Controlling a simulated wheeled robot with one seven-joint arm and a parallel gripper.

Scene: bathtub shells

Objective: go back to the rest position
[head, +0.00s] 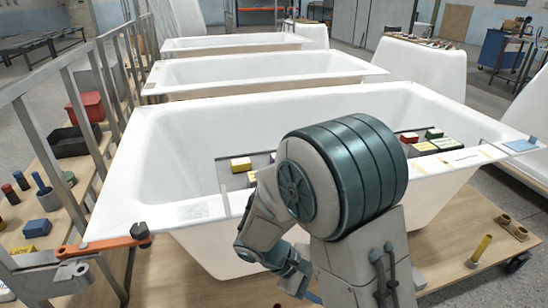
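My arm rises in the lower middle of the head view, in front of the nearest white bathtub shell (130,190). Its large teal joint covers part of the tub's inside and near rim. The arm folds down to the left, and its lower links hang by the tub's near outer wall. I see no gripper fingers; the end of the arm is hidden or below the picture edge. Whether it holds anything cannot be seen.
Yellow blocks (241,164) and several coloured boxes (425,146) sit on grey surfaces in the near tub. A metal rail (50,155) stands left. A wooden platform (455,240) holds a yellow cylinder (479,250).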

